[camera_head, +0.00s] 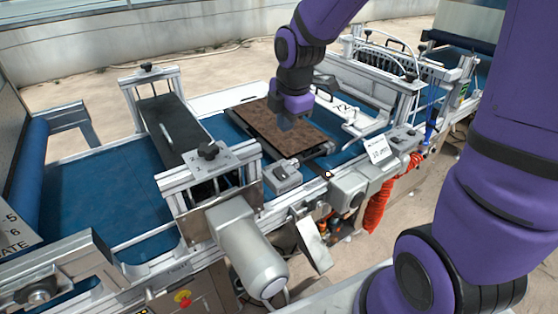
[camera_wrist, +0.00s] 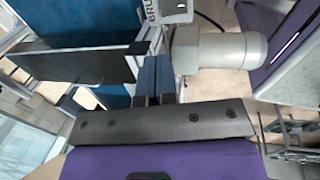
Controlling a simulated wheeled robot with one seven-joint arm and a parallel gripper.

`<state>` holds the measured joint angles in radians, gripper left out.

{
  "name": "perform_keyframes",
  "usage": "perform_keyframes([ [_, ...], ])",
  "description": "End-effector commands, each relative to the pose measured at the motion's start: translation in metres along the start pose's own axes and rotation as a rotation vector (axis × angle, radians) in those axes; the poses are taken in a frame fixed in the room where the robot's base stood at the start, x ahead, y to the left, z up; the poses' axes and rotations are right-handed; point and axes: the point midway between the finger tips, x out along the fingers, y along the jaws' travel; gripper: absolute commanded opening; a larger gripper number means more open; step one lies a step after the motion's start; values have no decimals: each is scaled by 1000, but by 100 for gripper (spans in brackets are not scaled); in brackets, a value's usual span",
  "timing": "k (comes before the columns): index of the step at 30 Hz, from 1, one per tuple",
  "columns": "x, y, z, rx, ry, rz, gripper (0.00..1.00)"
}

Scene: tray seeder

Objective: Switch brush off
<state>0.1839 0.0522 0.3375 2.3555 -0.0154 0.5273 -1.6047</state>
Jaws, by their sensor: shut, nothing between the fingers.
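My gripper (camera_head: 286,122) is shut and empty, low over the brown soil-filled tray (camera_head: 262,125) in the head view. In the wrist view its two fingers (camera_wrist: 155,82) lie side by side. A light box lettered "BRU" (camera_wrist: 168,10) is at the top edge of the wrist view, beyond the fingertips; the rest of its lettering and any switch on it are cut off. A small grey box (camera_head: 283,178) stands on the machine's near rail in the head view, in front of the tray; its switch position is too small to tell.
A grey motor (camera_head: 248,252) juts from the near side; it also shows in the wrist view (camera_wrist: 232,50). A black plate in a metal frame (camera_head: 172,128) spans the blue belt (camera_head: 115,205). A grey frame with hoses (camera_head: 400,75) stands at the right. A red button (camera_head: 183,298) is at the bottom.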

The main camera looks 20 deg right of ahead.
Motion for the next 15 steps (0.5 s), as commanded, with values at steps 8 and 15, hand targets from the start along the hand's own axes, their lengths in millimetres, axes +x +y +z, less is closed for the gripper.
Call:
perform_keyframes([
  [8,22,-1,0,0,1,-5,0],
  [15,60,-1,0,0,1,-5,0],
])
